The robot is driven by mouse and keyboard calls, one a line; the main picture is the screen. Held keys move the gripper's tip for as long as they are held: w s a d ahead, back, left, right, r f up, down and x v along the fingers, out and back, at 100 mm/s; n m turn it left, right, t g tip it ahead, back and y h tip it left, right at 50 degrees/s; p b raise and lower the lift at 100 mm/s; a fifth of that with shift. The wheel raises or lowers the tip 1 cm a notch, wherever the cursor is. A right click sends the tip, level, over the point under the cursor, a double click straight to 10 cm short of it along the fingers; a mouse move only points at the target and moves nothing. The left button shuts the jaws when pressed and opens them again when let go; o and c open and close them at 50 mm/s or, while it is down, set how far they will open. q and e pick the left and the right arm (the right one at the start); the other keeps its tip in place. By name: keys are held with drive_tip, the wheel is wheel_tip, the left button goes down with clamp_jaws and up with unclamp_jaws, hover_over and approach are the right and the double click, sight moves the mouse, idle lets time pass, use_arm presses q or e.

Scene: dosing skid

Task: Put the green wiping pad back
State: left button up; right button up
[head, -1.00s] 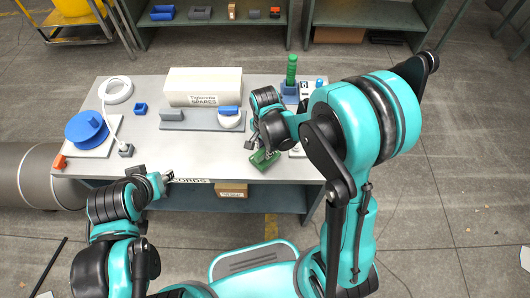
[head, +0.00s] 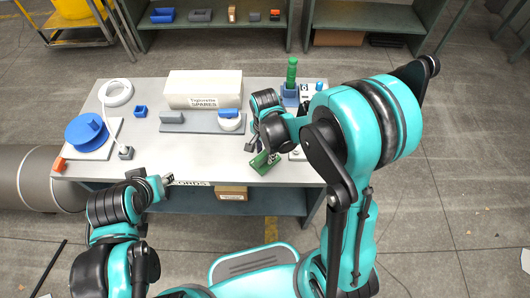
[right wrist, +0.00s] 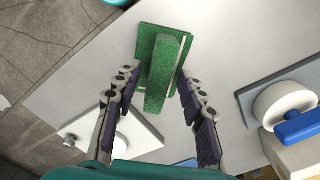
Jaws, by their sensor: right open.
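The green wiping pad (head: 264,163) lies on the grey bench near its front edge, right of the middle. In the right wrist view the pad (right wrist: 146,42) is a flat green rectangle with a raised green grip (right wrist: 160,85) along it. My right gripper (head: 257,148) is above the pad, fingers pointing down at it. In the right wrist view its open fingers (right wrist: 157,75) stand on either side of the grip; contact cannot be told. My left gripper (head: 168,180) is by the bench's front edge, away from the pad; its jaw opening is too small to tell.
A grey plate (head: 200,127) with a white disc and blue block lies behind the pad. A white spares box (head: 204,88) stands at the back. A blue holder (head: 290,98) with a green bottle (head: 292,72) stands back right. A blue reel (head: 86,131) is at left. The bench's front middle is clear.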

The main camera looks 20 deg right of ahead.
sight(265, 153)
wheel_tip(265, 153, up, 10)
drive_tip(key=p, duration=0.4)
drive_tip(key=s+d+r+n+t, duration=0.4)
drive_tip(key=s+r+n+t, duration=0.3)
drive_tip(key=s+r+n, duration=0.3)
drive_tip(key=shift+s+d+r+n, duration=0.2)
drive_tip(key=shift+d+n, duration=0.15)
drive_tip(key=shift+n, duration=0.75)
drive_tip(key=shift+f+b, duration=0.4)
drive_tip(key=shift+b, duration=0.15)
